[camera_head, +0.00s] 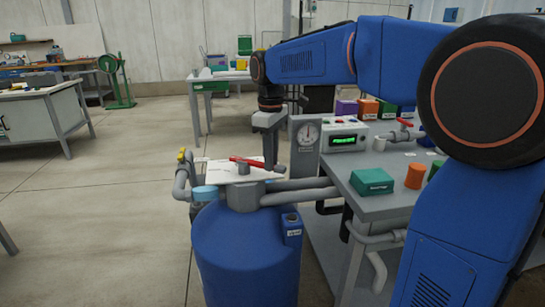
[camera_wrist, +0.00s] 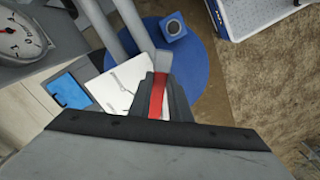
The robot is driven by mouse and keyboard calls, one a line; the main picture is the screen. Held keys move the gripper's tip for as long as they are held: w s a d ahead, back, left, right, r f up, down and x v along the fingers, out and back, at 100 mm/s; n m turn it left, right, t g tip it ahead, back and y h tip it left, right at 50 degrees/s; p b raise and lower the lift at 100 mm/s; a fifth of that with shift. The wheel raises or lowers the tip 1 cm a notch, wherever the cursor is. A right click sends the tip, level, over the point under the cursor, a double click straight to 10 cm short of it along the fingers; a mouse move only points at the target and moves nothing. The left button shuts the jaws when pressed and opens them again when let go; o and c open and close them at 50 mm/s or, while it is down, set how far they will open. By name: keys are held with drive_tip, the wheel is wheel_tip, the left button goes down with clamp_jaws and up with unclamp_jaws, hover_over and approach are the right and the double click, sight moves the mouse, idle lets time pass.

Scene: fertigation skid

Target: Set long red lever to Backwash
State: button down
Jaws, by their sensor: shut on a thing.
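The long red lever (camera_head: 245,160) lies across a grey valve head (camera_head: 245,194) on top of a blue tank (camera_head: 245,255). A white plate (camera_head: 218,172) with dark line markings sits under the lever; its lettering is too small to read. My gripper (camera_head: 272,163) reaches down from above to the lever's right-hand part in the head view. In the wrist view, the red lever (camera_wrist: 157,96) runs between the dark fingers of my gripper (camera_wrist: 160,82), which are shut on it. The fingers hide part of the lever and plate.
Grey pipes (camera_head: 300,190) run from the valve to a bench (camera_head: 385,190) on the right. Floor left of the tank is clear.

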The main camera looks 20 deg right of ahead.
drive_tip(key=shift+s+a+m, duration=0.45)
drive_tip(key=shift+a+m, duration=0.25)
drive_tip(key=shift+m, duration=0.35)
drive_tip(key=shift+s+a+m, duration=0.5)
drive_tip(key=shift+a+m, duration=0.25)
drive_tip(key=shift+m, duration=0.35)
drive_tip(key=shift+s+a+m, duration=0.45)
drive_tip(key=shift+a+m, duration=0.25)
drive_tip(key=shift+m, duration=0.35)
drive_tip(key=c, duration=1.6)
unclamp_jaws()
drive_tip(key=shift+c, duration=0.2)
drive_tip(key=shift+r, duration=0.1)
wheel_tip(320, 180, up, 17)
